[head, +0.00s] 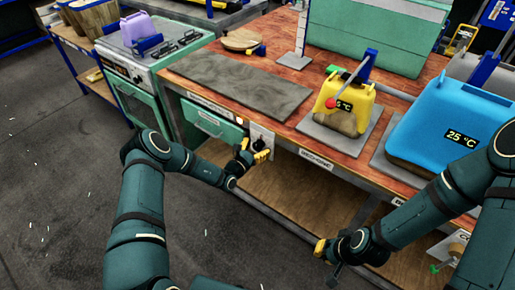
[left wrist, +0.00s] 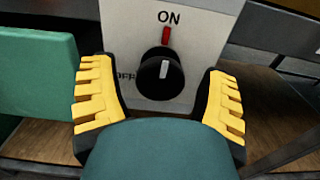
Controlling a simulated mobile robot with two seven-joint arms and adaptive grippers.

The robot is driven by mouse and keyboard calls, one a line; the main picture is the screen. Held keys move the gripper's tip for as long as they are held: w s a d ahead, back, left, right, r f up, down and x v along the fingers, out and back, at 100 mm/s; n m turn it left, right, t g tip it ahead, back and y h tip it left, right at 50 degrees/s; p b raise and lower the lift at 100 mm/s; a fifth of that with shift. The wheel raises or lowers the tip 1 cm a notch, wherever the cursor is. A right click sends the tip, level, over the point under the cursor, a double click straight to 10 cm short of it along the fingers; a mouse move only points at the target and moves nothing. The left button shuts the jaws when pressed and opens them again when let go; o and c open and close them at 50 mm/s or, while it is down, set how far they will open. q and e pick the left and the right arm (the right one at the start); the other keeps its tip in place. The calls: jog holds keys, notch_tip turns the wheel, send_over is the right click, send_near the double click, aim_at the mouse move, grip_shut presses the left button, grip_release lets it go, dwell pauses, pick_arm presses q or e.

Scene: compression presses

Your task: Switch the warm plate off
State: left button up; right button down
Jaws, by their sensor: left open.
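The black knob (left wrist: 160,74) sits on a pale switch panel (left wrist: 205,35) in the left wrist view. Its white line points up toward the red mark (left wrist: 166,36) under ON. OFF is printed at the knob's left, partly hidden. In the head view the panel (head: 256,131) is on the bench front, below a flat grey slab (head: 238,86) that looks like the warm plate. My left gripper (head: 258,152) is open in front of the knob, with one yellow finger (left wrist: 160,110) to each side. Whether the fingers touch it is unclear. My right gripper (head: 325,252) hangs low by the bench; its opening is unclear.
A small orange light (head: 239,121) shows left of the panel. A green drawer (head: 212,124) is beside it. A yellow press (head: 345,101) and a blue press (head: 455,115) reading 25 °C stand on the bench. The floor (head: 60,180) at left is open.

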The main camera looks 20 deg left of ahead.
pick_arm(q)
jog(key=shift+w, duration=0.1)
jog(key=c, duration=1.2)
jog(key=shift+n, duration=0.3)
jog(key=n, duration=0.5)
jog(key=shift+n, duration=0.3)
jog(key=n, duration=0.6)
jog(key=shift+d+p, duration=0.1)
jog(key=shift+p, duration=0.2)
jog(key=n, duration=0.6)
jog(key=shift+n, duration=0.3)
jog(key=shift+r+n+b, duration=0.1)
jog(key=shift+n+b, duration=0.4)
jog(key=shift+n, duration=2.1)
jog(key=o, duration=1.2)
